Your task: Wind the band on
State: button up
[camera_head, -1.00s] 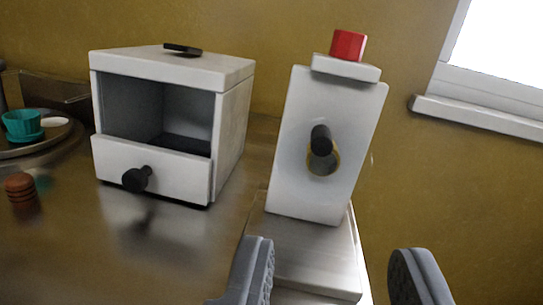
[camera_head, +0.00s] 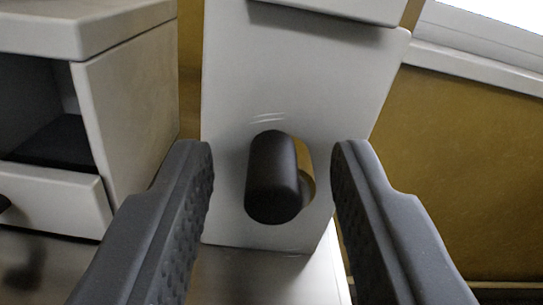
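A white upright machine (camera_head: 300,75) stands in the middle of the view. A black cylindrical handle (camera_head: 272,178) sticks out of its front face toward me. Behind the handle is a yellowish ring or opening (camera_head: 305,170); I cannot tell which. My gripper (camera_head: 272,165) is open, with one grey finger on each side of the handle and a gap on both sides. The fingers do not appear to touch it. No separate band can be made out. The machine's top is out of the frame.
A white cabinet (camera_head: 130,110) with an open front and a drawer (camera_head: 55,200) stands close on the left. A white window sill (camera_head: 480,70) is at the upper right against the ochre wall (camera_head: 470,170). The machine stands on a pale base.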

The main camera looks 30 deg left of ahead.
grip_shut()
jog(key=shift+r+p, duration=0.15)
jog(key=shift+p, duration=0.45)
